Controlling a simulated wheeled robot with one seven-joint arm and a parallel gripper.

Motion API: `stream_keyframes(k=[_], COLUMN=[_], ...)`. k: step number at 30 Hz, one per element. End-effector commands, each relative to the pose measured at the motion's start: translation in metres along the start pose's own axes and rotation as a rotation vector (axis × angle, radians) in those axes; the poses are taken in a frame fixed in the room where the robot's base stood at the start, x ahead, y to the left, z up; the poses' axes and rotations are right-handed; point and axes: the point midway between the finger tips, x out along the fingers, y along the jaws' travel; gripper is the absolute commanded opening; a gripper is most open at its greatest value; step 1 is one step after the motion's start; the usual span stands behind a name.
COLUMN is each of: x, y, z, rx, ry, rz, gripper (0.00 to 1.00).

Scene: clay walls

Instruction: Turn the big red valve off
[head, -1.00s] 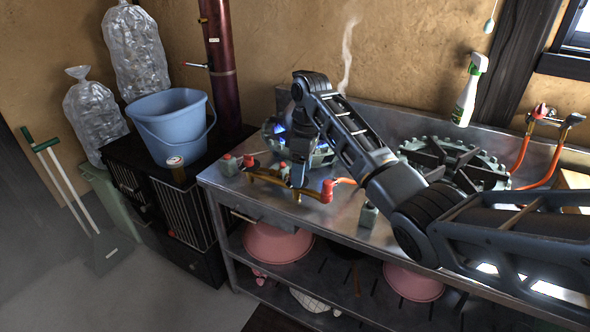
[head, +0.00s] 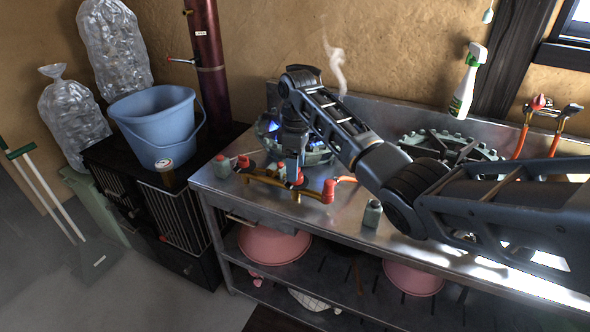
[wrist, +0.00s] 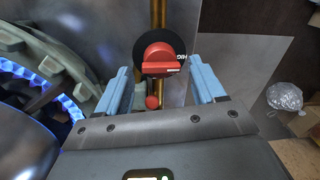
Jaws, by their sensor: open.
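A red valve knob (wrist: 158,62) on a black dial with white lettering sits on a brass pipe (wrist: 157,15) in the wrist view. My gripper (wrist: 159,68) is open, with one pale blue finger on each side of the knob; whether they touch it I cannot tell. A smaller red part (wrist: 152,102) shows below the knob. In the head view my gripper (head: 292,162) points down over the brass pipe (head: 268,180) at the bench front. Red fittings show on the pipe at its left end (head: 243,162) and right end (head: 328,190). My gripper partly hides the middle.
A burner (wrist: 45,75) with blue flame is close beside my gripper. A small grey-green bottle (head: 371,214) stands on the metal bench, right of the pipe. A blue bucket (head: 158,125) sits on the black cabinet at left. A spray bottle (head: 466,82) is at the back wall.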

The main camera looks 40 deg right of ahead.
Motion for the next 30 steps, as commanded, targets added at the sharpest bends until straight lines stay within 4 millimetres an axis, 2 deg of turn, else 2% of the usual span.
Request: stream_keyframes(k=[6,15,30], x=[0.018,0.02,0.02], y=[0.0,0.0,0.001], z=[0.0,0.0,0.0], rx=[0.0,0.0,0.001], ry=[0.0,0.0,0.001], rz=[0.0,0.0,0.002], gripper=[0.69,0.68,0.2])
